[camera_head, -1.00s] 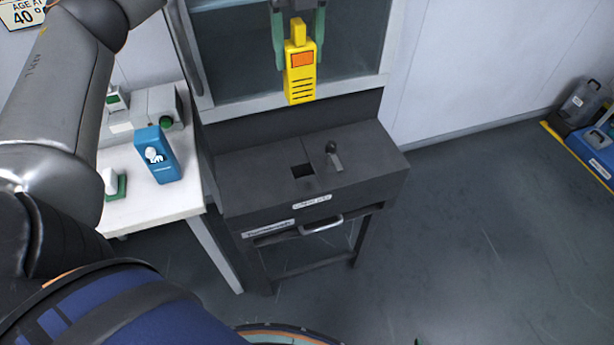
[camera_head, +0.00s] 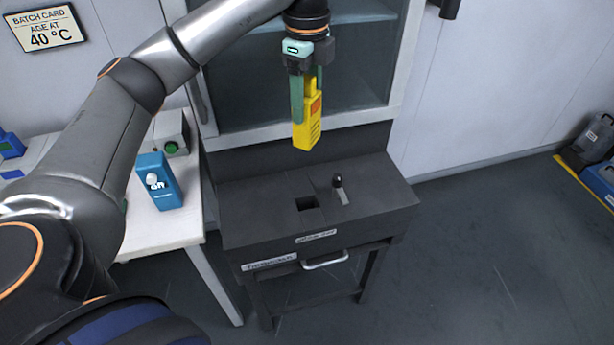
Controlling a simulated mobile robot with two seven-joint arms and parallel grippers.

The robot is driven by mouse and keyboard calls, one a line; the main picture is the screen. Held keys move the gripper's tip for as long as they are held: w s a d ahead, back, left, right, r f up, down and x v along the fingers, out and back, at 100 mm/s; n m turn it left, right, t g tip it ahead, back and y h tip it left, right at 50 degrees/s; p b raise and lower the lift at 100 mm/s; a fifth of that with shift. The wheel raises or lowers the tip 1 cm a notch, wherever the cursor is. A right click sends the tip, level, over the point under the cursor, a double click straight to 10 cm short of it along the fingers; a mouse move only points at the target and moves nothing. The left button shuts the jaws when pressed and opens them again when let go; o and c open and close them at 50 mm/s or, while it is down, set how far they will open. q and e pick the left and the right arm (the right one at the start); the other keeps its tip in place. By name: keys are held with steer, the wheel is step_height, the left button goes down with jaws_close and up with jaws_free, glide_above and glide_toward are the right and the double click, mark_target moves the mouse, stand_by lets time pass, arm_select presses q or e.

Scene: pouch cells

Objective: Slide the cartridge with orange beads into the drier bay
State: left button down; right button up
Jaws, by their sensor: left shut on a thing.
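The yellow cartridge (camera_head: 308,134) hangs upright in the head view, with an orange patch on its side. My left gripper (camera_head: 306,92) is shut on its upper part, from above. The dark bench unit (camera_head: 258,206) stands below it. A square opening, which looks like the drier bay (camera_head: 307,203), is in its top. The cartridge is in the air above and behind this opening, apart from it. A small lever with a dark knob (camera_head: 338,182) stands right of the opening. My right gripper is not in view.
A white side table (camera_head: 160,232) on the left bears a blue cartridge-like thing (camera_head: 158,182) and a grey box with a green button (camera_head: 171,146). A glass-fronted cabinet (camera_head: 352,118) rises behind the unit. Free floor lies on the right. A batch card sign (camera_head: 46,28) hangs on the wall.

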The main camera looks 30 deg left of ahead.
arm_select(q)
step_height(320, 180, down, 18)
stand_by(0.4)
steer(key=shift+f+b, duration=0.3)
steer(key=shift+f, duration=0.25)
steer(key=shift+c, duration=0.6)
jaws_free()
